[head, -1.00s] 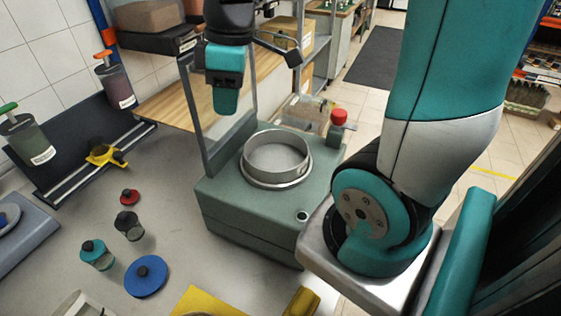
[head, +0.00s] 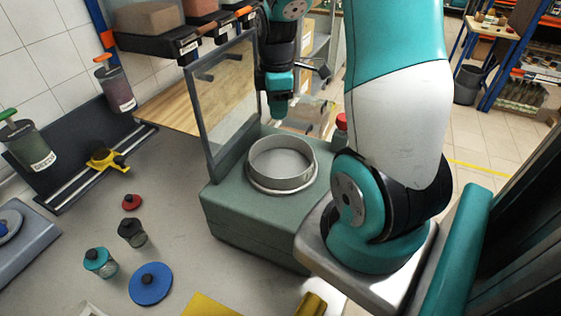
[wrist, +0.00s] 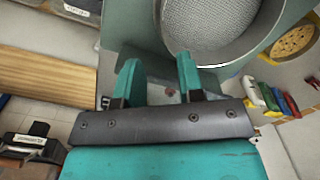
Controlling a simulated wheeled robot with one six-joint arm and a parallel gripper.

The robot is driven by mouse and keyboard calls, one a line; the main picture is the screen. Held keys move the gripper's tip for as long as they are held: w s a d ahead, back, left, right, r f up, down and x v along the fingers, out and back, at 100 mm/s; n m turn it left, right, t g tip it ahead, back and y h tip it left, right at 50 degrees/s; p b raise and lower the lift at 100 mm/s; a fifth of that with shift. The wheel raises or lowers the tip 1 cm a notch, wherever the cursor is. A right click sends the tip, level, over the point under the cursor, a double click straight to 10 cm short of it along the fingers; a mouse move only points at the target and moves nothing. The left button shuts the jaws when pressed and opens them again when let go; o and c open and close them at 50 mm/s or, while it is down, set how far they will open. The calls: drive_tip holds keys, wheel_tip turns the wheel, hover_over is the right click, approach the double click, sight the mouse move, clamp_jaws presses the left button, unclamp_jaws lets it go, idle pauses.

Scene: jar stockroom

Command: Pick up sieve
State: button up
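The sieve (head: 282,164) is a round metal ring with a fine mesh floor. It sits on top of a grey-green box-shaped machine (head: 247,222) on the bench. In the wrist view the sieve (wrist: 215,25) shows at the top, with its mesh and rim cut off by the frame edge. My gripper (head: 278,112) is above and behind the sieve in the head view, pointing down and apart from it. In the wrist view the two teal fingers of my gripper (wrist: 158,75) are spread with nothing between them. The sieve's rim lies just beyond the fingertips.
A clear upright panel (head: 228,95) stands along the machine's left side, close to my gripper. Small jars (head: 131,230) and a blue disc (head: 150,284) lie on the bench to the left.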

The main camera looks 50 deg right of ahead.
sight(277, 138)
wheel_tip(277, 138, down, 4)
drive_tip(key=shift+r, duration=0.1)
drive_tip(key=shift+s+a+f+p, duration=0.1)
drive_tip(key=shift+f+p, duration=0.4)
drive_tip(key=shift+f, duration=0.9)
drive_tip(key=shift+s+a+f+p, duration=0.1)
drive_tip(key=shift+f+p, duration=0.4)
drive_tip(key=shift+f, duration=0.85)
clamp_jaws()
